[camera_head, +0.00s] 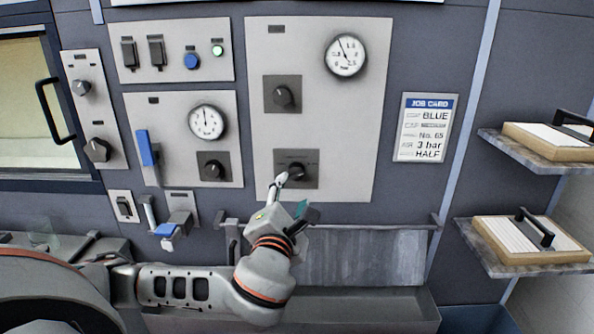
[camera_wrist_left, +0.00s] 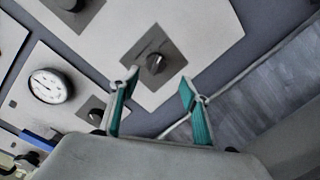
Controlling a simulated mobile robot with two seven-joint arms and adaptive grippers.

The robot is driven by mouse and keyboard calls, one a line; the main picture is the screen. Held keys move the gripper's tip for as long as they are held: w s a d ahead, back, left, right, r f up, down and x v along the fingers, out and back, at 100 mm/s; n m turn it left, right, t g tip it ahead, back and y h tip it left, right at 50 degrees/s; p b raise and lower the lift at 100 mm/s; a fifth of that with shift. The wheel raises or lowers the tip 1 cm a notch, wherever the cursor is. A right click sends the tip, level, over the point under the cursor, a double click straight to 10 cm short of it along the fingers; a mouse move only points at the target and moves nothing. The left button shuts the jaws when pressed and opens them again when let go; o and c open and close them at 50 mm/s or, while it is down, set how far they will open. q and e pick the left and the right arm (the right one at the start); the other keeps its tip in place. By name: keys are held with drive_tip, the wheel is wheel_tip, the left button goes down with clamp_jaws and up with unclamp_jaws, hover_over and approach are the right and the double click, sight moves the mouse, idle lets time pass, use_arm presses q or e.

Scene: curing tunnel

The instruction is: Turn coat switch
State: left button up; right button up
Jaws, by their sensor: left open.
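A dark rotary switch (camera_head: 297,171) on a dark square plate sits low on the tall light panel (camera_head: 340,120). Its label is too small to read, so I cannot tell for sure that it is the coat switch. My left gripper (camera_head: 292,194) is just below and in front of it in the head view, open and empty. In the left wrist view, the switch (camera_wrist_left: 155,63) shows just beyond and between the two open fingertips (camera_wrist_left: 160,82), apparently not gripped. A similar knob (camera_head: 283,96) sits higher on the same panel. My right gripper is not seen.
Left of the tall panel are a gauge (camera_head: 206,122), a blue lever (camera_head: 146,148) and another knob (camera_head: 213,166). A job card (camera_head: 424,128) hangs to the right. A metal trough (camera_head: 370,260) lies below. Shelves (camera_head: 525,252) stick out at far right.

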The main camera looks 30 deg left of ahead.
sight(295, 176)
use_arm(q)
drive_tip(key=x, duration=0.5)
drive_tip(key=r+x, duration=0.1)
drive_tip(key=x, duration=0.1)
drive_tip(key=shift+w+a, duration=0.25)
drive_tip(key=shift+a, duration=0.15)
drive_tip(key=c, duration=1.1)
